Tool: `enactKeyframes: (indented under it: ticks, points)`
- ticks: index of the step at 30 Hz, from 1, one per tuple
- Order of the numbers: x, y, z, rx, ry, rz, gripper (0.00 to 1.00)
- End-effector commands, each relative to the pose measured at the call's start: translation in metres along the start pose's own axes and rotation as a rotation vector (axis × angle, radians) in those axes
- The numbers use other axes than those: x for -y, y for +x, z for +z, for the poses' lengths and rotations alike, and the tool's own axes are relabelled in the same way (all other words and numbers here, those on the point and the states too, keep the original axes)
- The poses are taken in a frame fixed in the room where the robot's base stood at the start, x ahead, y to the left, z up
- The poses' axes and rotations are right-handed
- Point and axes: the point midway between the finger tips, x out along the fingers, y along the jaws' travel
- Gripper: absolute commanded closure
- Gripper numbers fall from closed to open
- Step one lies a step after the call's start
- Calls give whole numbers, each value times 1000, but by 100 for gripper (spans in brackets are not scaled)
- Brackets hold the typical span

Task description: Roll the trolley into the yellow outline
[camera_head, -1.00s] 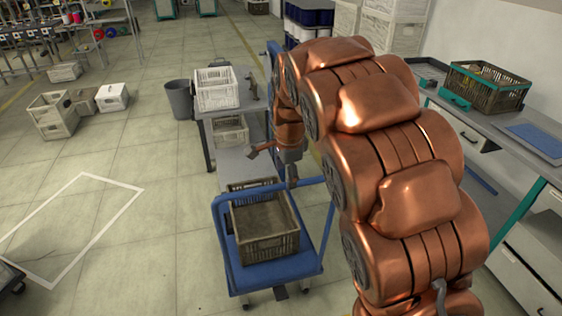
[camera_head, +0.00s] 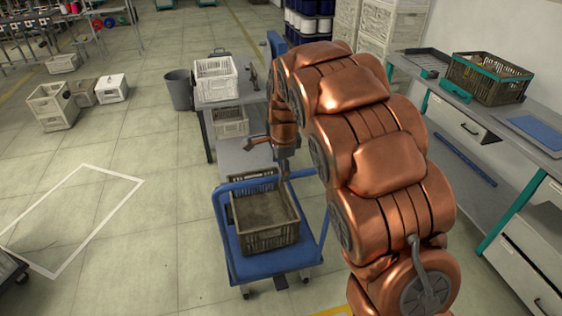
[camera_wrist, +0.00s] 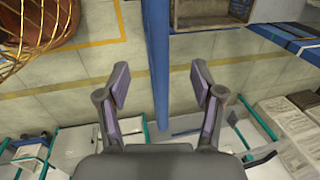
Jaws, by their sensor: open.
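The trolley (camera_head: 262,264) is a blue flat cart with a blue tube handle and a grey-brown crate (camera_head: 268,238) on its deck. Yellow floor tape (camera_wrist: 112,42) shows beside the bar; a yellow strip (camera_head: 335,311) also shows at the bottom of the head view.
A white floor outline (camera_head: 110,172) lies left of the trolley on open floor. A grey table (camera_head: 222,102) with white bins stands behind the trolley, beside a grey waste bin (camera_head: 179,90). A workbench (camera_head: 480,110) runs along the right.

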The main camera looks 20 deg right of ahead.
Motion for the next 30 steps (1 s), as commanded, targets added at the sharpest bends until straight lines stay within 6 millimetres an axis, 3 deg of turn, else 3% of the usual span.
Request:
enactKeyframes:
  ticks: [15,28,30]
  points:
    - [-1,42,0,0,0,1,33]
    - [0,48,0,0,0,-1,33]
    - [0,48,0,0,0,-1,39]
